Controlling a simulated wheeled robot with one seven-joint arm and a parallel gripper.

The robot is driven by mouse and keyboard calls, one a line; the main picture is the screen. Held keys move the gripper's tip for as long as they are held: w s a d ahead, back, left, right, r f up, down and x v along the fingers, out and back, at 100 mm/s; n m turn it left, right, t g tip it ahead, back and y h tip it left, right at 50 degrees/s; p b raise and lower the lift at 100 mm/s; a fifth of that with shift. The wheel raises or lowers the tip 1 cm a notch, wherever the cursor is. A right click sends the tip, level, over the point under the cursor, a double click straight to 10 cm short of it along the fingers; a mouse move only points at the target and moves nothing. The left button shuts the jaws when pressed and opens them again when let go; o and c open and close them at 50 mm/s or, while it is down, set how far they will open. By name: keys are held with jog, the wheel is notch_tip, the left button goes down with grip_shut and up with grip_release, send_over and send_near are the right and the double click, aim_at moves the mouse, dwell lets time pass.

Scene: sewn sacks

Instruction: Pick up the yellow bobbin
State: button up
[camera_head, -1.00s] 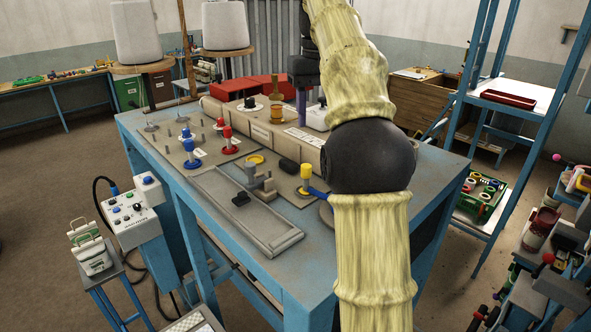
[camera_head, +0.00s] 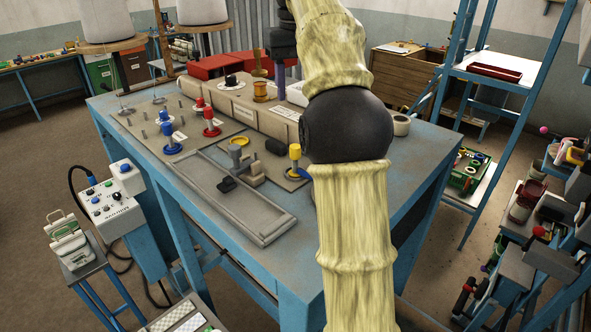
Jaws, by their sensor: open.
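A yellow bobbin-like piece (camera_head: 295,153) stands upright on a dark plate on the blue workbench (camera_head: 425,165), just left of my arm's black elbow joint. A second spool, wound in orange-yellow (camera_head: 261,92), stands farther back on the beige block. I cannot tell for certain which is the yellow bobbin. My arm, in a pale yellow sleeve, rises in front of the bench and hides part of it. My gripper's fingers are not visible.
Blue (camera_head: 168,133) and red (camera_head: 210,122) knobbed pieces stand left on the bench. A grey tray-like fixture (camera_head: 262,232) lies at its front. A control box (camera_head: 112,195) stands left. A blue shelf rack (camera_head: 500,85) is at right.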

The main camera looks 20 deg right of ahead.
jog(key=b, duration=0.3)
send_over(295, 146)
notch_tip(295, 146, down, 4)
jog(key=shift+d+f, duration=0.1)
jog(key=shift+d, duration=0.05)
jog(key=shift+w+f, duration=0.1)
jog(key=shift+f, duration=3.2)
jog(key=shift+f, duration=0.15)
jog(key=shift+s+f, duration=0.2)
jog(key=shift+f, duration=1.15)
jog(key=shift+f+p, duration=0.3)
jog(key=shift+f, duration=0.85)
jog(key=c, duration=1.1)
